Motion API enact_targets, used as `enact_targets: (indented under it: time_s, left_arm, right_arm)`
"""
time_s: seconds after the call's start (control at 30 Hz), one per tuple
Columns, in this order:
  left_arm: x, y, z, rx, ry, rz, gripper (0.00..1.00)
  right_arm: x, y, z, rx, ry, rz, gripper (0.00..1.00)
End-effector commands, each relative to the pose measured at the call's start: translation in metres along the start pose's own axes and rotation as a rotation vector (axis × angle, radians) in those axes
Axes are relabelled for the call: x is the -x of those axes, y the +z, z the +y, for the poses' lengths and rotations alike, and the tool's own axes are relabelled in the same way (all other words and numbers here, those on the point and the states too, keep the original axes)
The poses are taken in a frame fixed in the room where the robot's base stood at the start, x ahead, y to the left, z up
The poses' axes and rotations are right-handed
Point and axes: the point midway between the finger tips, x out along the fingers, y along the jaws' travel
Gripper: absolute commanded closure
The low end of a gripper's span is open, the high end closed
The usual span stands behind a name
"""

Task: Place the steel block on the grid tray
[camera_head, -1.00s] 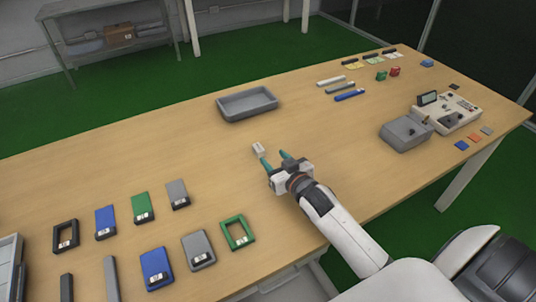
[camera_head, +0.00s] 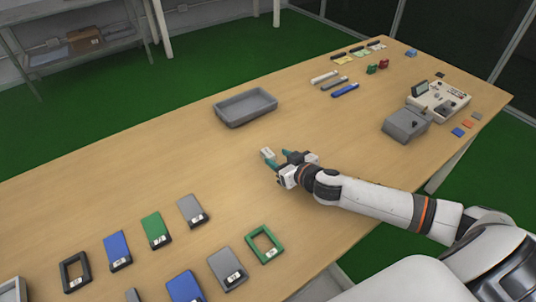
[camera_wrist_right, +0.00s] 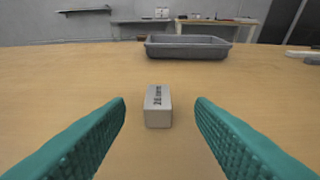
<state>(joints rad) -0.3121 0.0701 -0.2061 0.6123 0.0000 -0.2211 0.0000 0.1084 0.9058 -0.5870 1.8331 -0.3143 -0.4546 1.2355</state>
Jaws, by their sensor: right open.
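The steel block (camera_head: 267,153) is a small pale silver block lying on the wooden table, left of the middle. In the right wrist view the block (camera_wrist_right: 158,106), marked with dark print, is centred ahead between the fingers. My right gripper (camera_head: 277,159) has teal fingers, open and empty, low over the table just short of the block. The fingers of this gripper also show in the right wrist view (camera_wrist_right: 160,118). A grey shallow tray (camera_head: 248,119) stands behind the block; I cannot make out a grid in it. My left gripper is not in view.
Blue, green and grey plates (camera_head: 156,230) and open frames (camera_head: 264,245) lie at the front left. A grey container (camera_head: 12,290) is cut off at the left edge. A grey box (camera_head: 406,125) and a console stand at right. The table between block and tray is clear.

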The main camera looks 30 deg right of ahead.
Motion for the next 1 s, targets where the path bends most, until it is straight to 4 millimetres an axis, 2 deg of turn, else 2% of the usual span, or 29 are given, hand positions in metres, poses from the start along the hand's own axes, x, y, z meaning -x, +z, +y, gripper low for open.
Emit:
enact_targets:
  time_s: [0.17, 0.3, 0.5, 0.8, 0.87, 1.0]
  left_arm:
    - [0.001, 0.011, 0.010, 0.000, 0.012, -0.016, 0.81]
    - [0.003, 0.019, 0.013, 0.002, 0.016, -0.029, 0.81]
    - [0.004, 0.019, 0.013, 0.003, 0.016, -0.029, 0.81]
    - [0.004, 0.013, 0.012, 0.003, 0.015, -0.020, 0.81]
    - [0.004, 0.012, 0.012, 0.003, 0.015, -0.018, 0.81]
    - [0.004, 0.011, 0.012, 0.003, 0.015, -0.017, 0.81]
  right_arm:
    - [-0.011, 0.000, 0.000, 0.000, 0.000, 0.000, 0.51]
    - [-0.028, 0.003, 0.001, 0.000, 0.000, -0.002, 0.51]
    - [-0.055, 0.001, 0.002, -0.001, 0.000, -0.001, 0.51]
    - [-0.061, 0.000, 0.002, 0.000, 0.001, 0.000, 0.51]
    - [-0.061, 0.000, 0.002, 0.000, 0.001, 0.000, 0.59]
    - [-0.060, 0.000, 0.002, 0.000, 0.000, 0.000, 0.82]
